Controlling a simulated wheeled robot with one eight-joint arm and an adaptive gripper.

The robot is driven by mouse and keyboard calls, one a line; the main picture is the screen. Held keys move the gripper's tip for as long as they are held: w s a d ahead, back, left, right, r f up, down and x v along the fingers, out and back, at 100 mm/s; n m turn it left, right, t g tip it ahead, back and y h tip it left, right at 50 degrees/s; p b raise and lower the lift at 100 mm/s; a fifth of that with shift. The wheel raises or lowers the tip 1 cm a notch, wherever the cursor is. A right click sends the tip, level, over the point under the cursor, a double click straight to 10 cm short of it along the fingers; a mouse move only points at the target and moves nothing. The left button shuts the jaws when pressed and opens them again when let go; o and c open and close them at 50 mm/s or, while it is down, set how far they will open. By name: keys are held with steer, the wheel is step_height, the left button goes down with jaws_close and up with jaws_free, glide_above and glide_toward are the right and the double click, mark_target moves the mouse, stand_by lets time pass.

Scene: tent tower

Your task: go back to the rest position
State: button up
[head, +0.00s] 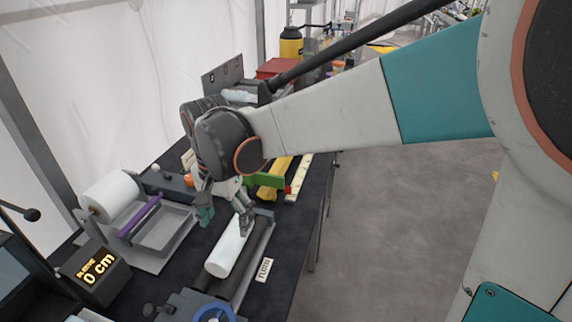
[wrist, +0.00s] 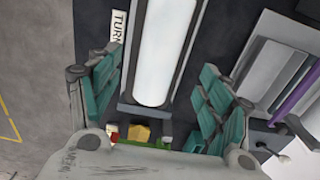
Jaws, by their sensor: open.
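My gripper (head: 225,212) is open and empty over the dark table, just above the far end of a white roll (head: 229,248). The white roll lies lengthwise on a dark roller stand (head: 253,250). In the wrist view my gripper's teal-padded fingers (wrist: 158,92) are spread wide, one on each side of the white roll (wrist: 164,50), with gaps between. How high the fingertips are above the roll I cannot tell. My arm reaches in from the right.
A winder with a white roll (head: 110,196) and purple bar (head: 140,215) stands left. A display reading 0 cm (head: 97,270) is in front of it. Yellow and green pieces (head: 268,186) lie behind my gripper. A red box (head: 277,68) is farther back. Open floor (head: 400,220) lies right.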

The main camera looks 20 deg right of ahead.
steer(key=shift+s, duration=0.15)
steer(key=s+d+r+n+t, duration=0.4)
steer(key=s+d+n+t, duration=0.3)
steer(key=s+d, duration=0.5)
steer(key=shift+s+d+n, duration=0.3)
steer(key=shift+s+d, duration=0.05)
steer(key=shift+d, duration=0.8)
steer(key=shift+a, duration=0.1)
